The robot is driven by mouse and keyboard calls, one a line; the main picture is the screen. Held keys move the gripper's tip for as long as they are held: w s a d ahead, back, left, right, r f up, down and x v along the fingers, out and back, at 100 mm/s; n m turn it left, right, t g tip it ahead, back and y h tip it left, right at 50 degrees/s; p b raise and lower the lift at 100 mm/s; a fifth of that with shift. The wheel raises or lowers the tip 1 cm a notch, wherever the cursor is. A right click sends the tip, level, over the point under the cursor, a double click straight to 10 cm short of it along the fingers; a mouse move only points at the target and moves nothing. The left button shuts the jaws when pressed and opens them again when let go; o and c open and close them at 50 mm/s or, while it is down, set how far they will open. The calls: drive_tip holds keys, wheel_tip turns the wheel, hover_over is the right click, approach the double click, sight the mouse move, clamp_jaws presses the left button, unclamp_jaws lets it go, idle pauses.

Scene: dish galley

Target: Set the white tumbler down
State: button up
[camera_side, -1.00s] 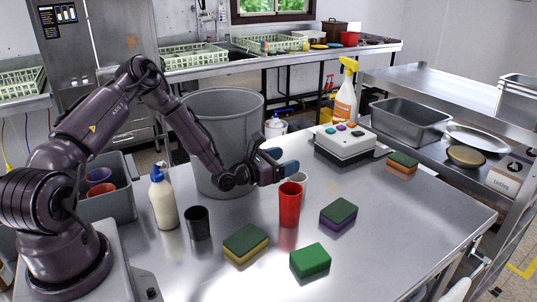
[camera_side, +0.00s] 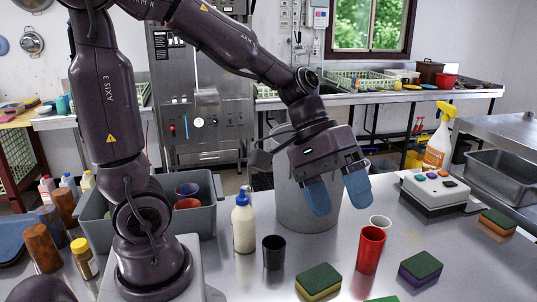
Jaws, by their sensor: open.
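My gripper (camera_side: 338,200) is open and empty, raised above the table to the left of the white tumbler. Its two blue fingertips point down and are apart, in front of the large grey bin. I see nothing between the fingers.
A black tumbler (camera_side: 273,252) and a cream bottle (camera_side: 243,224) stand left of the red tumbler. Sponges (camera_side: 318,281) lie along the front. A grey bin (camera_side: 290,190) stands behind my gripper. A white button box (camera_side: 434,194) and spray bottle (camera_side: 439,140) are at right.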

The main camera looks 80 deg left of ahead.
drive_tip(key=s+a+r+m+t+y, duration=0.3)
drive_tip(key=s+a+r+m+y, duration=0.1)
drive_tip(key=s+a+m+y, duration=0.1)
drive_tip(key=s+a+y, duration=0.1)
drive_tip(key=s+a, duration=0.1)
drive_tip(key=s, duration=0.1)
drive_tip(key=shift+s+r+y, duration=0.25)
drive_tip(key=shift+s+y, duration=0.05)
drive_tip(key=shift+y, duration=0.1)
